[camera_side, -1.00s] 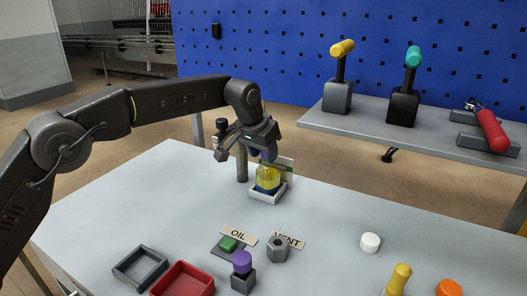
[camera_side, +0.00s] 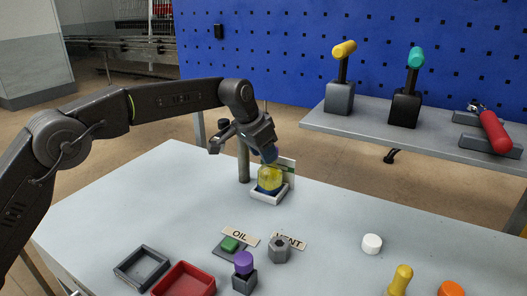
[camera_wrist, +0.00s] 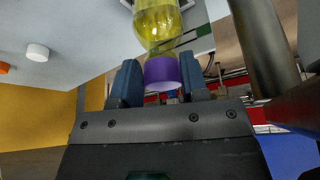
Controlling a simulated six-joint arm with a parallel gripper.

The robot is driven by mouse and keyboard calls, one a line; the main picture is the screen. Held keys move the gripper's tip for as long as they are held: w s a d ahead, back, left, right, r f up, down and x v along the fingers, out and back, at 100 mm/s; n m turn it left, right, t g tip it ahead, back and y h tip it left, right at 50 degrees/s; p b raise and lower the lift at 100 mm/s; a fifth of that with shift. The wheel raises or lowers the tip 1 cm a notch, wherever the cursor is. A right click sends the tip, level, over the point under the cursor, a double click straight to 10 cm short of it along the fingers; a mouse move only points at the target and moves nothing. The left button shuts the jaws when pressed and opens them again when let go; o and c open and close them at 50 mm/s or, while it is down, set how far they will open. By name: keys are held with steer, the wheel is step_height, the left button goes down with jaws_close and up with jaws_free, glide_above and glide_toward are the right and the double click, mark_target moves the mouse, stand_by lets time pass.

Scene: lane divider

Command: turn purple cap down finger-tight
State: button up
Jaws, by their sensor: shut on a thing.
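The purple cap (camera_wrist: 162,73) sits between the two blue fingers of my gripper (camera_wrist: 161,80) in the wrist view. The fingers are shut on its sides. The cap is at the neck of a clear bottle with yellow contents (camera_wrist: 157,20), which appears upside down there. In the side view the bottle (camera_side: 270,179) stands upright in a white square holder (camera_side: 273,198), and my gripper (camera_side: 269,156) is over its top. The cap is hidden there by the fingers. I cannot tell how far down its thread the cap sits.
A dark post (camera_side: 244,163) stands close left of the bottle. Toward the front are another purple-topped piece (camera_side: 243,263), a grey hex nut (camera_side: 279,250), a red tray (camera_side: 183,280), a dark square frame (camera_side: 141,269) and a white cap (camera_side: 372,243).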

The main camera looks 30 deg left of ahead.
steer(key=shift+w+a+m+h, duration=0.1)
steer(key=shift+m+h, duration=0.2)
steer(key=shift+m, duration=0.5)
